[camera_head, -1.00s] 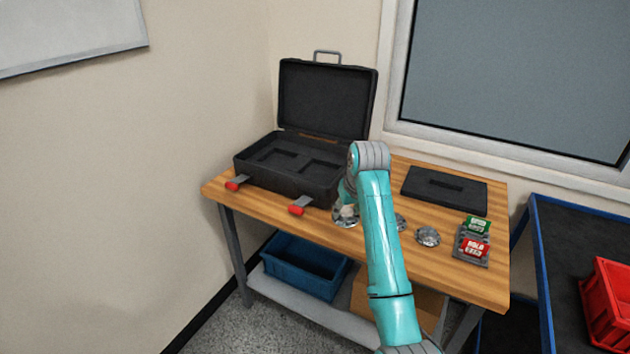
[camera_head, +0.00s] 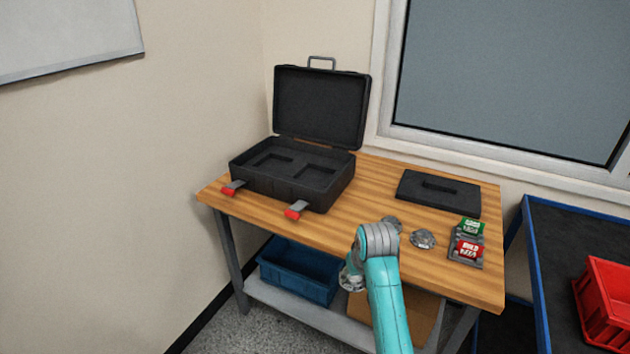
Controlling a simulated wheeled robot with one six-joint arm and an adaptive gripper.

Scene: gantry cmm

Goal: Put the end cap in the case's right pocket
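The black case (camera_head: 290,190) stands open at the table's left, lid up. Its tray has a left pocket (camera_head: 270,161) and a right pocket (camera_head: 314,173); both look empty. Two round silvery metal parts lie on the table right of the case: one (camera_head: 391,221) is partly hidden behind my arm, the other (camera_head: 423,239) lies farther right. I cannot tell which is the end cap. My gripper end (camera_head: 351,278) is in front of the table's front edge, below and left of these parts. Its fingers are too small and hidden to read, as is anything held.
A black flat panel with a handle (camera_head: 438,193) lies at the back right of the wooden table (camera_head: 350,222). A stand with green and red labelled blocks (camera_head: 467,243) is at the right. A blue bin (camera_head: 300,270) sits on the lower shelf; a red crate (camera_head: 605,305) stands farther right.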

